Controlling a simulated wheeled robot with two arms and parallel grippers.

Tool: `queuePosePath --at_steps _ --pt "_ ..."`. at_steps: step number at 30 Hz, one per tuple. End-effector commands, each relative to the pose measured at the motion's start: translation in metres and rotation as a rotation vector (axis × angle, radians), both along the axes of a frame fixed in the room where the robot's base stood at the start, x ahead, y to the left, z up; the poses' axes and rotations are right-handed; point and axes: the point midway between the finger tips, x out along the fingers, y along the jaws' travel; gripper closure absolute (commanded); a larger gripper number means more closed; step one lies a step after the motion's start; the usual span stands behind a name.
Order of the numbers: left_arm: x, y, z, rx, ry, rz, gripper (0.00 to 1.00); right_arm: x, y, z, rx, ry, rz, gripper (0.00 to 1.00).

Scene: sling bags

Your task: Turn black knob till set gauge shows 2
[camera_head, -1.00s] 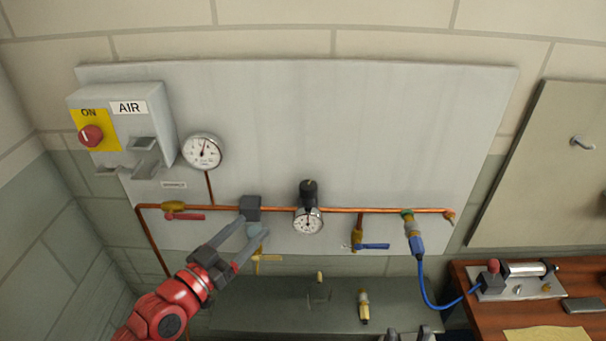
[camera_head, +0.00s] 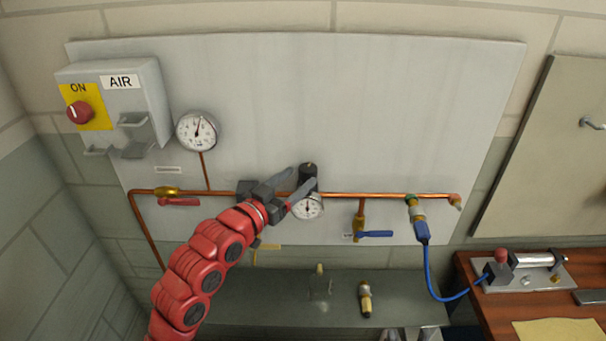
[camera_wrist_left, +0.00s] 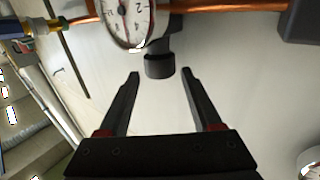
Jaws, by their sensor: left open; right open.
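The black knob (camera_head: 308,171) stands on the regulator on the copper pipe, above the small round set gauge (camera_head: 308,207). In the left wrist view the knob (camera_wrist_left: 159,66) lies between and slightly beyond the fingertips, with no clear contact. The set gauge (camera_wrist_left: 130,18) is cut off at the top there; a 2 shows on its dial, but I cannot read the needle surely. My left gripper (camera_head: 303,177) is open, its fingers reaching toward the knob from the left. My right gripper (camera_head: 403,335) is only partly in view at the bottom edge, open.
A larger gauge (camera_head: 198,131) and the AIR switch box (camera_head: 140,105) are at the left. A red-handled valve (camera_head: 180,201) and a blue-handled valve (camera_head: 375,234) sit along the pipe. A blue hose (camera_head: 430,275) runs to the bench at right. The panel above the knob is clear.

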Motion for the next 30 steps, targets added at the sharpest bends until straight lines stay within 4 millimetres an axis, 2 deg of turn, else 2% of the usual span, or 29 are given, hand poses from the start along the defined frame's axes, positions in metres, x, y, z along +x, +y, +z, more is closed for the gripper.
queuePosePath --at_steps 6,17,27,28,30 --pt "0.021 -0.015 0.001 -0.002 -0.003 -0.001 0.34 0.0 0.0 -0.002 0.0 0.0 0.0 0.5" --pt "0.025 -0.017 0.0 -0.001 -0.002 0.001 0.34 0.0 0.0 -0.002 0.0 0.0 0.0 0.5" --pt "0.025 -0.017 0.0 -0.001 -0.002 0.001 0.95 0.0 0.0 -0.002 0.0 0.0 0.0 0.5" --pt "0.025 -0.017 0.0 -0.002 -0.002 0.001 1.0 0.0 0.0 -0.002 0.0 0.0 0.0 0.5" --pt "0.025 -0.017 0.0 -0.001 -0.002 0.001 1.0 0.0 0.0 -0.002 0.0 0.0 0.0 0.5"
